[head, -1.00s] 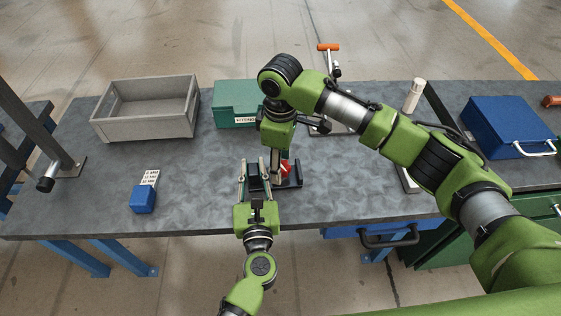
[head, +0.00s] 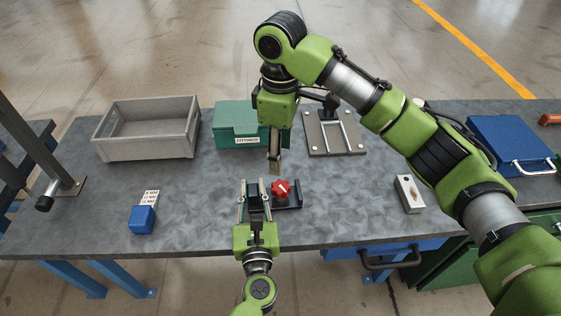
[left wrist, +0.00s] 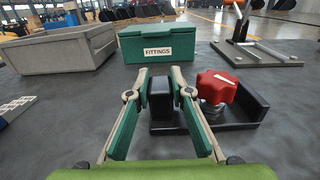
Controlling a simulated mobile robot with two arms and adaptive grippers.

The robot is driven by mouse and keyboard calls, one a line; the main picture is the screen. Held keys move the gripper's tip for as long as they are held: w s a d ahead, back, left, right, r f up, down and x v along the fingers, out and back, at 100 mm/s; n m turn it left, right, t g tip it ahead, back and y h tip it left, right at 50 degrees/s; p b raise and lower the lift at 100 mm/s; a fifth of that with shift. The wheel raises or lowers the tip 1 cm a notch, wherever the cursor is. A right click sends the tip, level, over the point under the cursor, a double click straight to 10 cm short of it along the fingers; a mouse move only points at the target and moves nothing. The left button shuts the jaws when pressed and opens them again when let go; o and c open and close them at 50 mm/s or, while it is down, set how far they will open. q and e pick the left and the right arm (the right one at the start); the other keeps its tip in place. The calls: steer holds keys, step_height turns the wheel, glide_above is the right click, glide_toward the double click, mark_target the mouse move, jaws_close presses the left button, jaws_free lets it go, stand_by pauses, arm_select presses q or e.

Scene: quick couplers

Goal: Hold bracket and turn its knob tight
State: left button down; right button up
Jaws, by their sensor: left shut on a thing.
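The black bracket (head: 292,206) lies on the table near the front edge. It also shows in the left wrist view (left wrist: 262,108), with a flat base and a raised rim. The red knob (head: 281,188) stands on its right part; in the left wrist view the knob (left wrist: 216,87) has a white mark on top and bare metal below. My left gripper (head: 255,188) is shut on the bracket's upright black block, one finger on each side. My right gripper (head: 274,161) points down above and just behind the knob, apart from it; its finger gap is not clear.
A grey crate (head: 150,154) and a green FITTINGS box (head: 236,141) stand behind. A frame on a plate (head: 350,147), a pale block (head: 409,194) and a blue case (head: 505,138) are to the right. A blue holder with labels (head: 142,219) is at left.

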arm_select(q)
steer(key=shift+r, duration=0.1)
stand_by(0.3)
steer(key=c, duration=1.7)
jaws_free()
steer(key=shift+s, duration=0.1)
steer(key=shift+s, duration=0.3)
steer(key=s, duration=1.1)
steer(key=shift+s+d, duration=0.15)
steer(key=shift+d, duration=0.1)
